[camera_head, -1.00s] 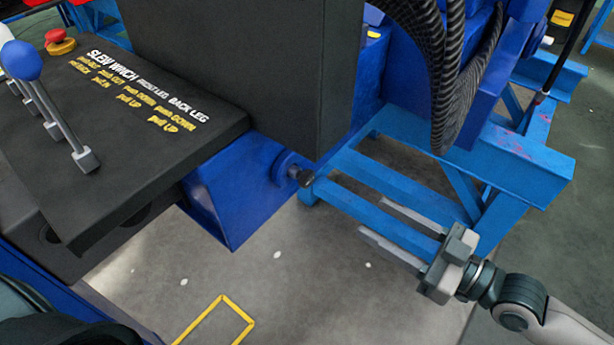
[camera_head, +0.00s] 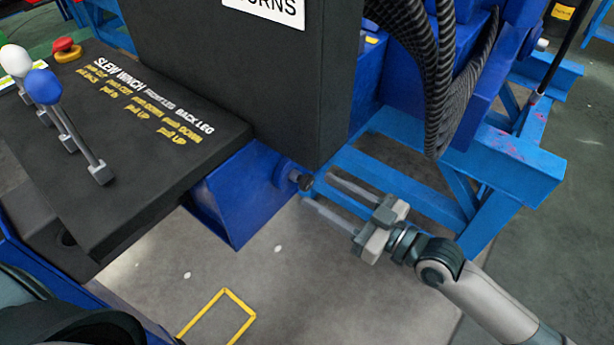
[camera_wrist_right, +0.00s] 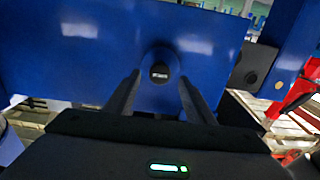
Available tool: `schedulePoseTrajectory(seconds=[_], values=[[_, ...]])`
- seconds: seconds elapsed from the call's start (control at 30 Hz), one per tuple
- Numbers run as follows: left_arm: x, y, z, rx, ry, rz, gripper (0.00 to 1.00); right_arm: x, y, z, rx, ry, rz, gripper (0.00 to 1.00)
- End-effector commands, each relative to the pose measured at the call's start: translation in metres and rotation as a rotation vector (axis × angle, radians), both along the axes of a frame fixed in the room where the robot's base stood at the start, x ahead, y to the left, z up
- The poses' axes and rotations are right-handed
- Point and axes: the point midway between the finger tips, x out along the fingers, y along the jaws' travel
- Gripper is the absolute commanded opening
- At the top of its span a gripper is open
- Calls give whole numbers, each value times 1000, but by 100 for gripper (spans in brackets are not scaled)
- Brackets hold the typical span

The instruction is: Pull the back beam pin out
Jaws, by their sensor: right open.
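My left gripper is not in view.
A black control panel (camera_head: 130,150) with levers (camera_head: 62,110) stands at the left, beside a tall black cabinet (camera_head: 240,80). A light blue frame (camera_head: 500,165) and black hoses (camera_head: 430,60) are at the right.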

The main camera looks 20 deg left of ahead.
Motion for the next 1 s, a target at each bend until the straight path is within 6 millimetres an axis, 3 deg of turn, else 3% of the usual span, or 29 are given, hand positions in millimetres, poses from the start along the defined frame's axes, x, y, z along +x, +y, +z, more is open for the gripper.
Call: schedulePoseTrajectory(seconds=[0.2, 0.43, 0.8, 1.0], values=[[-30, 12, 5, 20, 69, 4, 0, 10, 28, 3, 1, 1, 0, 49], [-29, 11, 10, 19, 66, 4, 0, 17, 47, 1, 1, 0, 0, 49], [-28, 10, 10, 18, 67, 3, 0, 18, 50, 0, 0, -1, 0, 49], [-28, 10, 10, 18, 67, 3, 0, 18, 49, 0, 0, 0, 0, 1]])
